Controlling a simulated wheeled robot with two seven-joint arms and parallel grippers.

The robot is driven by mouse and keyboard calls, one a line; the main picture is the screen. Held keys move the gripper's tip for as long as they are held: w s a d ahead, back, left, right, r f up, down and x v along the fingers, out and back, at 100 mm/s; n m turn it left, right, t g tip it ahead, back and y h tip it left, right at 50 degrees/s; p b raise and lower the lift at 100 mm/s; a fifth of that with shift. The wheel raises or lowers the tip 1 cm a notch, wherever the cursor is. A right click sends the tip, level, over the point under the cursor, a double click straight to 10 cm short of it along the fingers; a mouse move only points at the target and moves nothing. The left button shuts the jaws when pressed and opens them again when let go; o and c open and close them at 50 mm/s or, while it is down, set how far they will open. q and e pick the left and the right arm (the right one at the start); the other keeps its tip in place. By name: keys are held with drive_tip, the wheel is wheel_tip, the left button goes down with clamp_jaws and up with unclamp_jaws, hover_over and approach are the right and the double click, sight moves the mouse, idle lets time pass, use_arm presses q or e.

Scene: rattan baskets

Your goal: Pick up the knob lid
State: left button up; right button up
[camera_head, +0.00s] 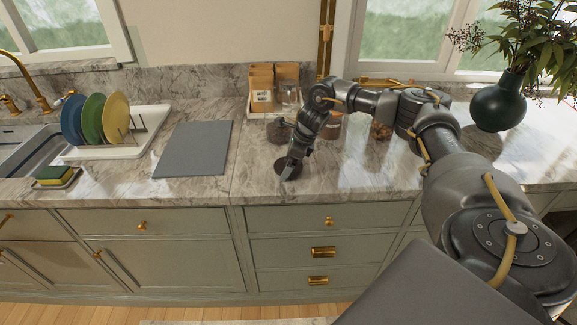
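A small, dark round lid (281,168) lies on the marble counter near its front edge, right of the grey board. My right gripper (289,174) reaches down from the right with its fingertips at this lid. The fingers overlap the lid and hide part of it, including any knob. I cannot tell whether they are closed on it. My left gripper is not in view.
A grey board (194,148) lies left of the gripper. A dish rack (146,136) with plates and a sponge (54,173) are further left. A dark vase (498,104) is at right.

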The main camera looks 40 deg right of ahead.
drive_tip(key=c, duration=0.8)
